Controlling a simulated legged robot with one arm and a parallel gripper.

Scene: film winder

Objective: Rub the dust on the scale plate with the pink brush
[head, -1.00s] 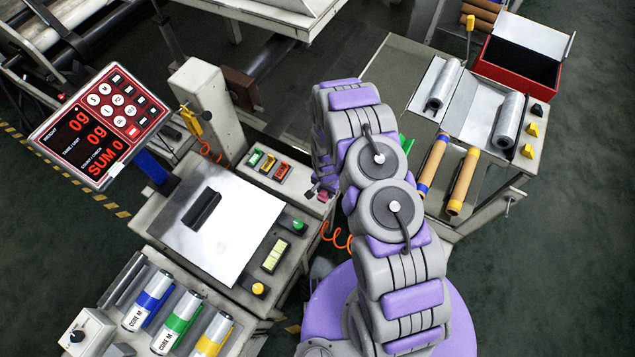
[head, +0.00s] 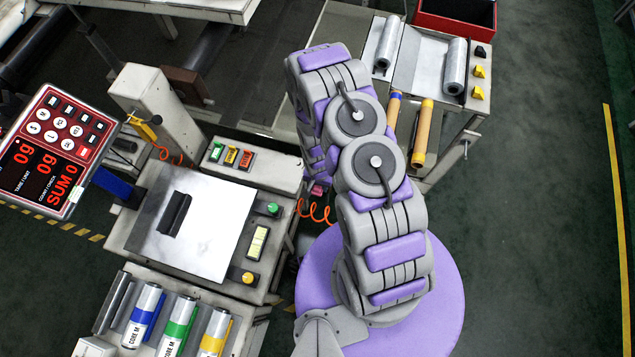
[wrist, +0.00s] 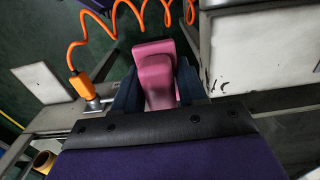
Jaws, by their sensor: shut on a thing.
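The scale plate (head: 205,247) is a pale, shiny metal sheet on the scale at the left in the head view. A dark bar-shaped thing (head: 174,214) lies on it; I cannot clearly make out dust. The pink brush (wrist: 153,65) is between the dark fingers of my gripper (wrist: 157,88) in the wrist view, and the gripper is shut on it. In the head view a small pink part (head: 317,189) shows beside my arm, right of the plate. My arm hides most of the gripper there. The brush is apart from the plate.
A red display (head: 55,150) stands left of the scale. A box with coloured switches (head: 232,156) is behind the plate, and labelled rolls (head: 178,325) lie in front. An orange coiled cable (wrist: 100,20) runs near the brush. A side table (head: 455,125) with rolls is at upper right.

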